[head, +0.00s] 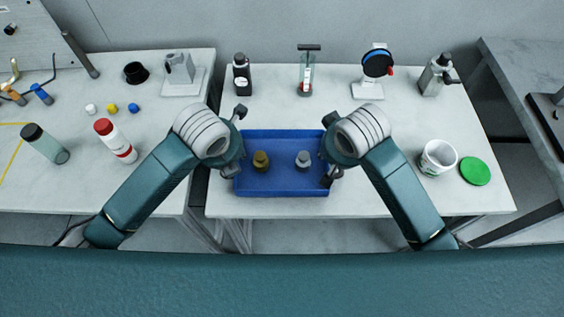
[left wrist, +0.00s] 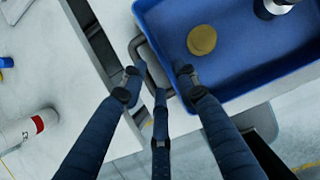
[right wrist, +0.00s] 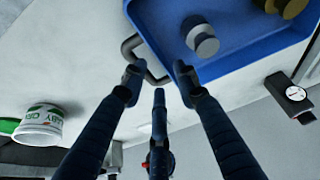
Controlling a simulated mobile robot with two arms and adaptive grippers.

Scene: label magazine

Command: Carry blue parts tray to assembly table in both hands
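The blue parts tray (head: 282,190) sits on the middle white table (head: 400,200), near its front edge. It holds a brass-coloured part (head: 261,161) and a grey part (head: 303,159). My left gripper (left wrist: 158,88) is at the tray's left end, its fingers spread on either side of the dark left handle (left wrist: 142,50). My right gripper (right wrist: 159,80) is at the right end, its fingers spread around the right handle (right wrist: 133,45). Both look open. Whether any finger touches a handle, I cannot tell.
A black bottle (head: 241,75), a glass vial (head: 306,75), a blue-and-black device (head: 376,65) and a grey dispenser (head: 436,75) stand behind the tray. A white tub (head: 438,157) and green lid (head: 475,171) are to the right. Tables adjoin on both sides.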

